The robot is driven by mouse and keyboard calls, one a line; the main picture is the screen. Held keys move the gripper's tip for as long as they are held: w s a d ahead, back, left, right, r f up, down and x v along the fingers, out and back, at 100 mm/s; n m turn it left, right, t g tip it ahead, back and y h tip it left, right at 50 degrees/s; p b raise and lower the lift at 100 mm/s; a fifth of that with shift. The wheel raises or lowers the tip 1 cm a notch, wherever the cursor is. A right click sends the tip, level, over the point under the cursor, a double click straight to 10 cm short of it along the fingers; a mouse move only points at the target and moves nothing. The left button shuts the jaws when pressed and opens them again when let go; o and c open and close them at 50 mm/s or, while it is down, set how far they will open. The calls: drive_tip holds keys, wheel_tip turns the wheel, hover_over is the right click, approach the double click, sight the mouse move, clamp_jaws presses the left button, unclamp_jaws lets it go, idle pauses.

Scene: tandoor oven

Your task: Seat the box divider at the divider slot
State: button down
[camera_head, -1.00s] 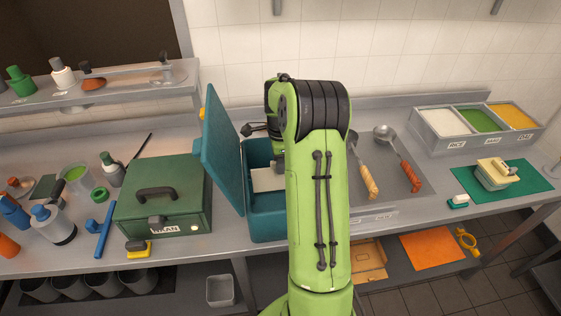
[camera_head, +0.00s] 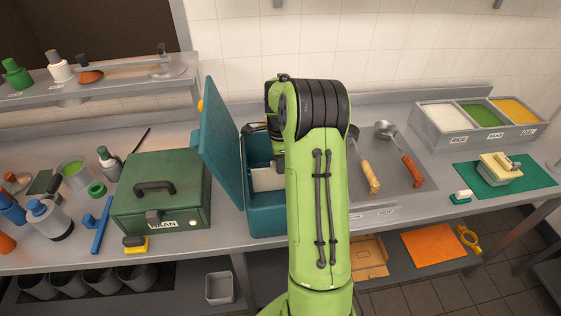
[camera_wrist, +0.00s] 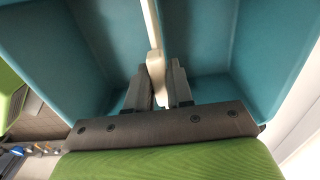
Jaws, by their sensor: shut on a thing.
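The box divider (camera_wrist: 154,40) is a thin cream panel. In the wrist view it stands edge-on inside the teal box (camera_wrist: 205,35), with teal space on both sides of it. My gripper (camera_wrist: 158,92) is shut on the near end of the divider, one finger on each side. In the head view the teal box (camera_head: 268,222) stands on the counter with its lid (camera_head: 220,145) raised at the left. Part of the cream divider (camera_head: 267,180) shows inside it. My arm hides the box's right side and my gripper there. The divider slot cannot be made out.
A green case (camera_head: 162,195) stands just left of the box. Two ladles (camera_head: 364,170) (camera_head: 400,155) lie to the right of my arm. A bin with compartments (camera_head: 478,125) and a green mat (camera_head: 535,177) are farther right. The wall is close behind the counter.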

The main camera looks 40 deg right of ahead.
drive_tip(key=shift+f+b, duration=0.65)
drive_tip(key=shift+f, duration=0.25)
drive_tip(key=c, duration=0.9)
unclamp_jaws()
drive_tip(key=shift+r, duration=0.15)
wheel_tip(320, 180, up, 8)
drive_tip(key=p, duration=0.6)
